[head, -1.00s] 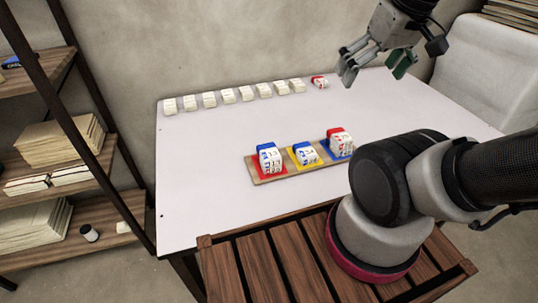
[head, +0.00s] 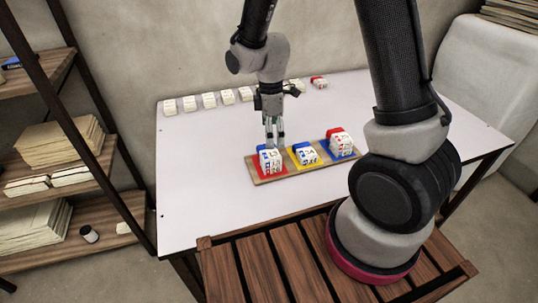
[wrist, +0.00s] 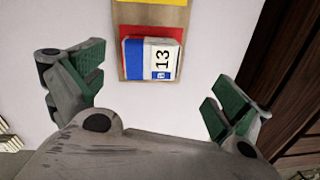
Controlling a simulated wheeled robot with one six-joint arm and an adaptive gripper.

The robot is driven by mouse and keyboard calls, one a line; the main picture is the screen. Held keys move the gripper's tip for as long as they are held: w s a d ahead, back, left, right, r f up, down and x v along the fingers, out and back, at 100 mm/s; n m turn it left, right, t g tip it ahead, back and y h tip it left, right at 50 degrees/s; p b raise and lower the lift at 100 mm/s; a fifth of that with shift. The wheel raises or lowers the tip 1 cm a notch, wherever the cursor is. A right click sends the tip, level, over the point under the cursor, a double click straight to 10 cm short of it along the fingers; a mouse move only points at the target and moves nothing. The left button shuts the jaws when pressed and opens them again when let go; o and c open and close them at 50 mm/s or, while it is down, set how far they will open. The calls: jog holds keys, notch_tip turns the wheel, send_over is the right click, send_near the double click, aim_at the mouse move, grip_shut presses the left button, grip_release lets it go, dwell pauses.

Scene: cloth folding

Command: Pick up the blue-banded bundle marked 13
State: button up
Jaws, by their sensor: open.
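The blue-banded bundle marked 13 (head: 270,161) is a white block on the red pad at the left end of the wooden tray (head: 325,163). My gripper (head: 274,136) points down just above and behind this bundle in the head view. In the wrist view its green-padded fingers (wrist: 158,80) are spread wide, apart from the bundle, with nothing held.
A second blue-banded bundle (head: 305,154) stands on the yellow pad, and a red-banded bundle (head: 340,142) on the blue pad. Several pale bundles (head: 209,100) and a red-banded one (head: 318,82) line the table's far edge. The white table (head: 205,190) is clear left of the tray.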

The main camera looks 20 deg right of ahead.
aim_at(269, 151)
jog(key=shift+w+a+n+t, duration=0.2)
jog(key=shift+w+n, duration=0.2)
jog(key=shift+n, duration=0.15)
jog(key=shift+w+a+n+t, duration=0.1)
jog(key=shift+w+n+t, duration=0.1)
jog(key=shift+w+n, duration=0.25)
jog(key=shift+s+f+n, duration=0.15)
jog(key=shift+n, duration=0.15)
jog(key=f, duration=0.7)
jog(key=shift+s+a+f, duration=0.15)
jog(key=shift+s+f, duration=0.05)
jog(key=shift+c, duration=0.4)
jog(key=c, duration=0.9)
